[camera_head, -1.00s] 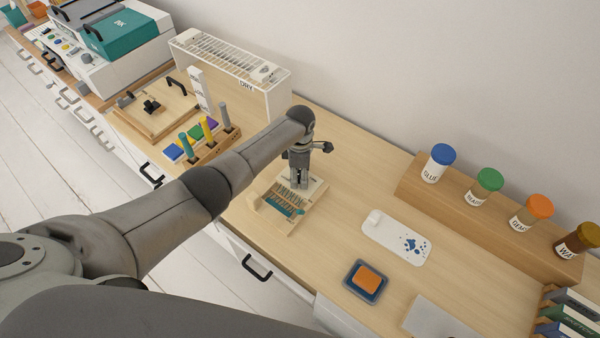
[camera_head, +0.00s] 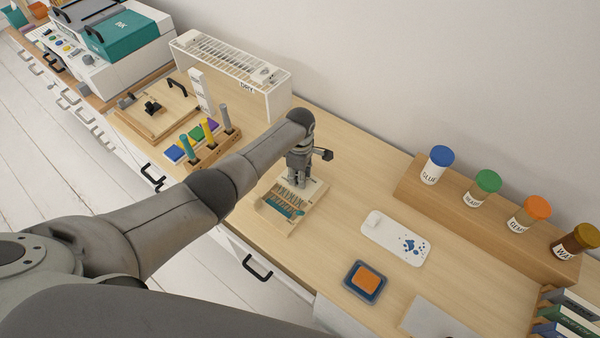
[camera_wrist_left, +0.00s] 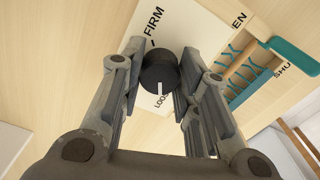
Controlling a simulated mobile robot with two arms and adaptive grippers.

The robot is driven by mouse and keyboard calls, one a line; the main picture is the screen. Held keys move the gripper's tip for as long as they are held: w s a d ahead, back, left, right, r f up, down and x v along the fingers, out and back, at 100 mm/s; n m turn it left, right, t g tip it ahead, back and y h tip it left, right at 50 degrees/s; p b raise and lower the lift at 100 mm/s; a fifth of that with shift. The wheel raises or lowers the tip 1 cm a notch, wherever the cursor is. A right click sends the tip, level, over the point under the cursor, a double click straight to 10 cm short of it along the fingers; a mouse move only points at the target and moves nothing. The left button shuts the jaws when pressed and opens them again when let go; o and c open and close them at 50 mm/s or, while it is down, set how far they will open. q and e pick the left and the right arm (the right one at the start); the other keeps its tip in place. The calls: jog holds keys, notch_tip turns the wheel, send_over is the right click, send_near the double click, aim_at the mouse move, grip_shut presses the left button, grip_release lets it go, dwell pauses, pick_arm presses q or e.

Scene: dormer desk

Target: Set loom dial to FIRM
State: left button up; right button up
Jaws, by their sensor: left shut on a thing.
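The small wooden loom (camera_head: 272,216) with teal threads stands on the desk, below my left gripper (camera_head: 298,184) in the head view. In the left wrist view its pale panel (camera_wrist_left: 190,30) carries the words FIRM, near the top, and LOOSE, partly hidden. The round black dial (camera_wrist_left: 158,68) sits between the two fingers of my left gripper (camera_wrist_left: 155,85), which is shut on it. The dial's white pointer mark faces the LOOSE side, away from FIRM. The gripper hides the dial in the head view. My right gripper is in neither view.
A white drying rack (camera_head: 275,100) and a wooden tool holder (camera_head: 212,152) stand left of the loom. A white spotted tray (camera_head: 385,236) and an orange block in a blue dish (camera_head: 366,280) lie right. Lidded jars line a wooden shelf (camera_head: 470,220) behind.

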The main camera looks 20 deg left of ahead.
pick_arm(q)
jog(key=m, duration=0.4)
jog(key=shift+s+m+p, duration=0.1)
jog(key=shift+m+p, duration=0.2)
jog(key=shift+p, duration=0.1)
jog(key=m, duration=0.3)
jog(key=shift+m, duration=0.3)
jog(key=m, duration=0.3)
jog(key=shift+m+p, duration=0.3)
jog(key=m, duration=0.4)
jog(key=shift+m, duration=0.3)
jog(key=m, duration=1.2)
jog(key=shift+a, duration=0.1)
jog(key=shift+m+b, duration=0.3)
jog(key=shift+m, duration=1.6)
